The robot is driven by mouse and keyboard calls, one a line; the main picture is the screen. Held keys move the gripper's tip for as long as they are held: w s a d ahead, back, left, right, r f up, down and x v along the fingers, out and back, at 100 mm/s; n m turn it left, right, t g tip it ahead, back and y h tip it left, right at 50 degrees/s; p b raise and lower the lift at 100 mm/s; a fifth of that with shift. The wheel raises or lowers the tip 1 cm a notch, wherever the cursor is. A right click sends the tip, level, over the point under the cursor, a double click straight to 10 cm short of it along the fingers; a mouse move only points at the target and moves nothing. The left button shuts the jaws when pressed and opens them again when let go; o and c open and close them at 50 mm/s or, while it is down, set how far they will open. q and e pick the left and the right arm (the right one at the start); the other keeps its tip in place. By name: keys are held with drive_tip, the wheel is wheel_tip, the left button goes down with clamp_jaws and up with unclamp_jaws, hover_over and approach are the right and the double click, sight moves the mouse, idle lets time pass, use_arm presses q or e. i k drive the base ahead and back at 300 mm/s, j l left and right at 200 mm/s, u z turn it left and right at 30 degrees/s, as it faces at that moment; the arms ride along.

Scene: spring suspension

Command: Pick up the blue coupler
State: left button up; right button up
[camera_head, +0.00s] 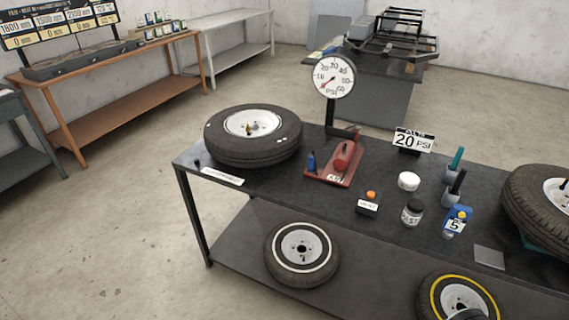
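A small upright blue piece (311,162), which looks like the blue coupler, stands at the left end of a red base plate (328,178) on the dark workbench (280,190). A red cylinder-shaped part (344,156) is on the same plate to its right. The blue piece is small in the picture, so its exact shape is hard to tell. Another blue item (460,213) with a yellow top and a "5" label stands further right on the bench. Neither of my grippers is in view.
A tyre (255,150) lies left of the plate. A round PSI gauge (334,76) stands behind it. A small box with an orange button (369,203), jars (412,211) and a "20 PSI" sign (413,140) are to the right. Floor left of the bench is clear.

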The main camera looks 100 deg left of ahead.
sight(311, 168)
drive_tip(key=u, duration=3.3)
